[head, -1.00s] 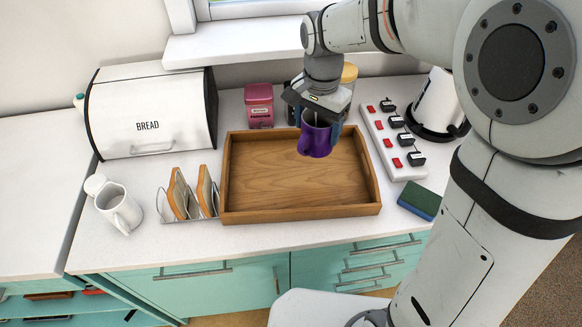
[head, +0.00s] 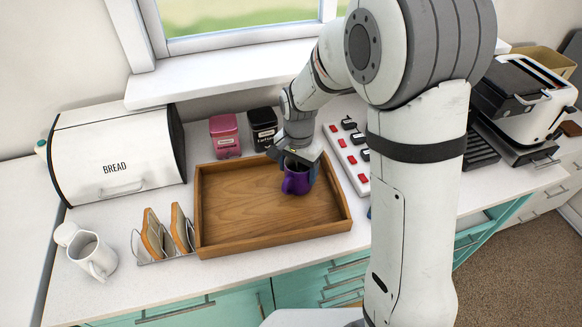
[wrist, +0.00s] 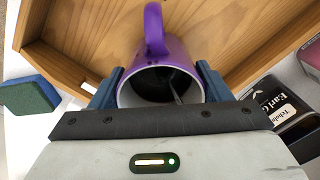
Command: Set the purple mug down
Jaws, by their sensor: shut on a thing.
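The purple mug (head: 297,182) is between the fingers of my gripper (head: 296,160), at the right rear part of the wooden tray (head: 222,249). In the wrist view, the two blue fingers of my gripper (wrist: 160,88) close on opposite sides of the mug (wrist: 180,50), near its rim. The mug's handle points away from the gripper's body, and its dark inside shows. The mug looks upright and low over the tray floor; I cannot tell whether its base touches the wood.
A pink tin (head: 224,136) and a black tin (head: 263,128) stand behind the tray. A power strip (head: 346,158) lies to its right. A toast rack (head: 165,238) with toast, a white jug (head: 92,255) and a bread bin (head: 118,152) are at left. The tray's left part is bare.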

